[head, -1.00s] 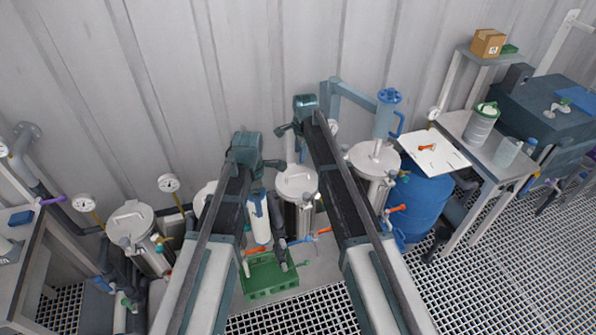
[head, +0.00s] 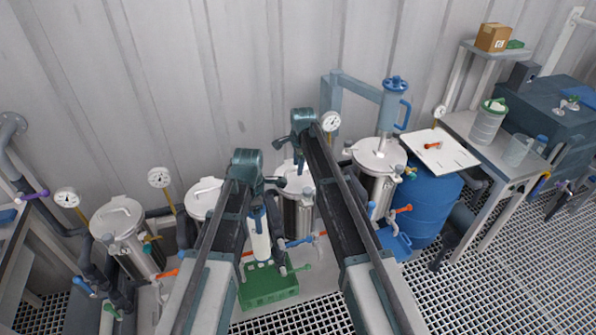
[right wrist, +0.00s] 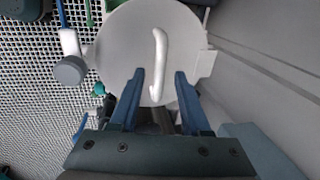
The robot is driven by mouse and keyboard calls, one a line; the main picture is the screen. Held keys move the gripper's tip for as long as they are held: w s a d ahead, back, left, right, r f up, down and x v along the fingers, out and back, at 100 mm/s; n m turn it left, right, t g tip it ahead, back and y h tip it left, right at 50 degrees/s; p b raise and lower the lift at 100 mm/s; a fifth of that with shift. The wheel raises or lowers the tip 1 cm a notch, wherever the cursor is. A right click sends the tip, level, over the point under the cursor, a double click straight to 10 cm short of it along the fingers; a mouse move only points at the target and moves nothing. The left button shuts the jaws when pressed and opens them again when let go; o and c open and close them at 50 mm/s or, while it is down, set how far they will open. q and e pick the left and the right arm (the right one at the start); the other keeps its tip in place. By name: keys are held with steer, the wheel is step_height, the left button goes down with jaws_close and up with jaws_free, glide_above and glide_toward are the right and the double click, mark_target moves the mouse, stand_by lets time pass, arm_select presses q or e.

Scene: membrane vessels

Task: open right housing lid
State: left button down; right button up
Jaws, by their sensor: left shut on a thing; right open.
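Several steel housings with pale round lids stand in a row along the wall. My right gripper (head: 299,157) is open above the lid (head: 294,180) of a middle housing and partly covers it. In the right wrist view the same lid (right wrist: 120,45) fills the top middle, flat on its housing. Its white curved handle (right wrist: 159,62) lies ahead of and between the open fingers (right wrist: 158,105), not gripped. A rightmost housing lid (head: 380,153) looks closed in the head view. My left gripper (head: 260,205) is shut on a white cylinder (head: 261,240), held upright.
A green crate (head: 268,287) stands below the cylinder. A blue barrel (head: 428,205) and a bench (head: 490,150) stand to the right. Gauges (head: 159,178) and pipes crowd the housings; grating floor is open at lower right.

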jaws_close()
stand_by(1.5)
